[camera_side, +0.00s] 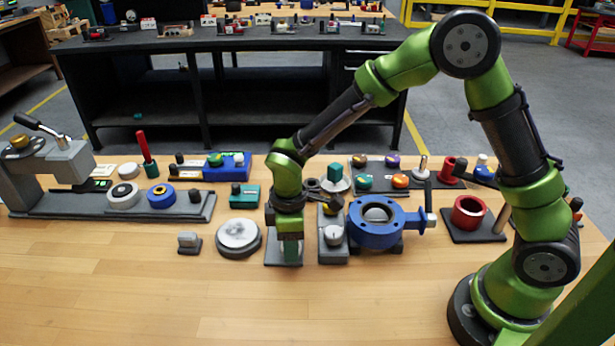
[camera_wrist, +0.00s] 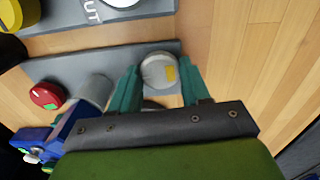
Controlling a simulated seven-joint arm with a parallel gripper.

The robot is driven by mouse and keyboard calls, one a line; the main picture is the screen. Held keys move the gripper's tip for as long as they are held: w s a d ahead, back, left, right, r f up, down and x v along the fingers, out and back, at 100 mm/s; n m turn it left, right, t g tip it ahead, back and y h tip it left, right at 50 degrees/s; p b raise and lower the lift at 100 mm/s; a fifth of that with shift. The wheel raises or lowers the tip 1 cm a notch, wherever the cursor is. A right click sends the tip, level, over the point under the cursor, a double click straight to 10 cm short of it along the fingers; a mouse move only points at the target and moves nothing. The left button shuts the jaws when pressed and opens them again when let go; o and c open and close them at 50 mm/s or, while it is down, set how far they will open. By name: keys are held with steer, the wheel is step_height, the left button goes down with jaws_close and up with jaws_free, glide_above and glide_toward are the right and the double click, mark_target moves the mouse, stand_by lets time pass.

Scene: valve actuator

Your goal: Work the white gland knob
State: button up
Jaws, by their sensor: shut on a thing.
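In the side view my gripper (camera_side: 290,252) points straight down over a small grey base plate (camera_side: 271,262). The fingers hide the knob there. I cannot tell from these frames whether the knob is turned.
Right of my gripper stands a grey block with a white knob (camera_side: 333,236), then a blue valve body (camera_side: 372,234). A round pale disc (camera_side: 239,235) lies close on the left. In the wrist view a red button (camera_wrist: 46,95) and a grey cylinder (camera_wrist: 95,90) are nearby. The table front is clear.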

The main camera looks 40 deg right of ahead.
steer(key=m, duration=0.4)
steer(key=shift+a+m, duration=0.1)
steer(key=shift+m, duration=0.2)
steer(key=m, duration=0.3)
steer(key=shift+m, duration=0.4)
steer(key=m, duration=0.4)
steer(key=shift+m, duration=2.2)
steer(key=shift+w, duration=0.1)
steer(key=o, duration=1.1)
steer(key=shift+c, duration=0.2)
steer(key=shift+r, duration=0.1)
